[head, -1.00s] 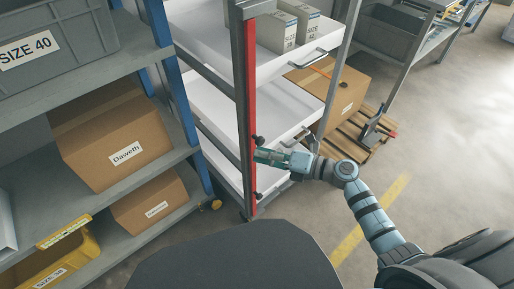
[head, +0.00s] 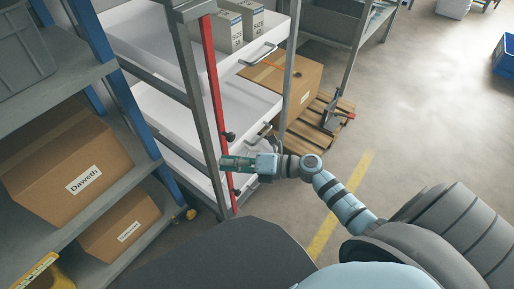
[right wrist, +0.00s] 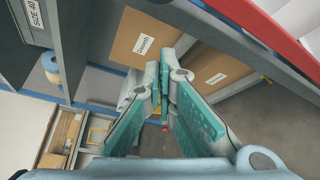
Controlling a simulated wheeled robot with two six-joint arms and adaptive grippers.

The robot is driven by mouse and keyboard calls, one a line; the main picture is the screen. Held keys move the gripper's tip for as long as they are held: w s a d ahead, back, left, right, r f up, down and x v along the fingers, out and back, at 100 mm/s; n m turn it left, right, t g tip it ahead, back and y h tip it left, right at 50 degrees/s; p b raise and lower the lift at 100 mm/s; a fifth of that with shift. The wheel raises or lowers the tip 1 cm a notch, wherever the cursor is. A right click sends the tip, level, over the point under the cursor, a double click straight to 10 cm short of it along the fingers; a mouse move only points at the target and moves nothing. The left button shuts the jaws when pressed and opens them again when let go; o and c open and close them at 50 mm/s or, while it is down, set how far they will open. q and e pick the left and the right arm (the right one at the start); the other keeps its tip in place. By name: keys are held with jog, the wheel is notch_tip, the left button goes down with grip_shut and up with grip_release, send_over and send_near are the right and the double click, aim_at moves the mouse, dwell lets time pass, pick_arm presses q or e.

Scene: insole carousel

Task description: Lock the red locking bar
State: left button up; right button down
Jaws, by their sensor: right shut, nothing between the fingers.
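The red locking bar (head: 213,95) is a long, narrow upright strip along the front grey post of the white-shelved carousel rack. It carries a black knob (head: 229,137) and a lower black knob (head: 235,191). My right gripper (head: 224,163) is between the heights of these knobs, its fingertips overlapping the bar in the head view; I cannot tell whether they touch it. In the right wrist view the fingers (right wrist: 164,78) are shut and empty, and a red bar (right wrist: 268,30) crosses the upper right. My left gripper is not in view.
The rack's white trays (head: 228,98) have metal handles; the top one holds shoe boxes (head: 228,30). Shelving with cardboard boxes (head: 70,165) stands at the left. A carton (head: 300,80) on a pallet (head: 325,118) stands behind the rack. Floor at the right is open.

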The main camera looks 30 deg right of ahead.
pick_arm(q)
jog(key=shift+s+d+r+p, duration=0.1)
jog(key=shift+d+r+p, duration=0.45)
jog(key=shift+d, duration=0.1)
pick_arm(e)
jog(key=v, duration=1)
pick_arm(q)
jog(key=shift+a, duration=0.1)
pick_arm(e)
jog(key=shift+s, duration=0.1)
